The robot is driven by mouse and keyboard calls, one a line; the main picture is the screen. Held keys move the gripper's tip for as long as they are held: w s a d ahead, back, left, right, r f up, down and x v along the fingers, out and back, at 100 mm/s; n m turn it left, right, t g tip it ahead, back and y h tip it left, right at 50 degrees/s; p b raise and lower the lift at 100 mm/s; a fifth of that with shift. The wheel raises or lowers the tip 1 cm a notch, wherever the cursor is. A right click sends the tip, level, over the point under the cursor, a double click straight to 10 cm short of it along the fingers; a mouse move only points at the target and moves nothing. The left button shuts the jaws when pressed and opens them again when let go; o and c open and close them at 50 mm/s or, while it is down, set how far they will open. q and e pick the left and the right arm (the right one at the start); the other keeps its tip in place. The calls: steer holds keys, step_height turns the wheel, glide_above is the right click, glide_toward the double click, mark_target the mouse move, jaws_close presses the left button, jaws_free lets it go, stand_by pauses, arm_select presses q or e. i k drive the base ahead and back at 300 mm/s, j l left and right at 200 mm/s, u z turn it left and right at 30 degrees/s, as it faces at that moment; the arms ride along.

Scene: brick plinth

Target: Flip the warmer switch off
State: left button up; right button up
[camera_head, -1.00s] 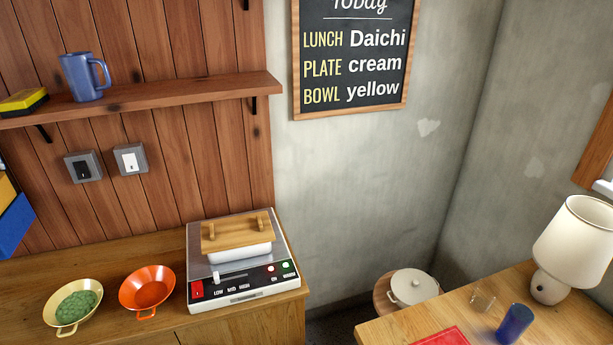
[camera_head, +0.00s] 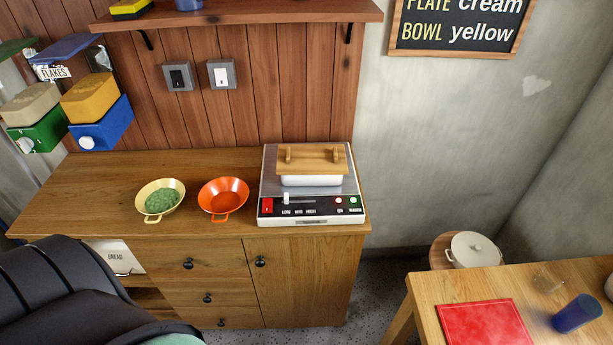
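The warmer (camera_head: 270,184) stands on the right end of the wooden cabinet top, a white-edged appliance with a grey plate and a black front panel. A red switch (camera_head: 267,205) sits at the panel's left end; its exact tilt is too small to tell. A slider (camera_head: 286,199) sits over the heat labels. A red light (camera_head: 339,200) and a green light (camera_head: 352,200) show at the right. A white dish (camera_head: 312,180) with a wooden lid (camera_head: 312,159) sits on the plate. Neither of my grippers is in view.
A yellow bowl (camera_head: 145,196) with green contents and an orange bowl (camera_head: 224,191) stand left of the warmer. Two wall switches, one black (camera_head: 178,78) and one white (camera_head: 222,75), are above. A table (camera_head: 425,290) with a red mat (camera_head: 485,326) is at right.

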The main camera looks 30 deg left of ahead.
mark_target(267, 203)
steer(key=u, duration=1.2)
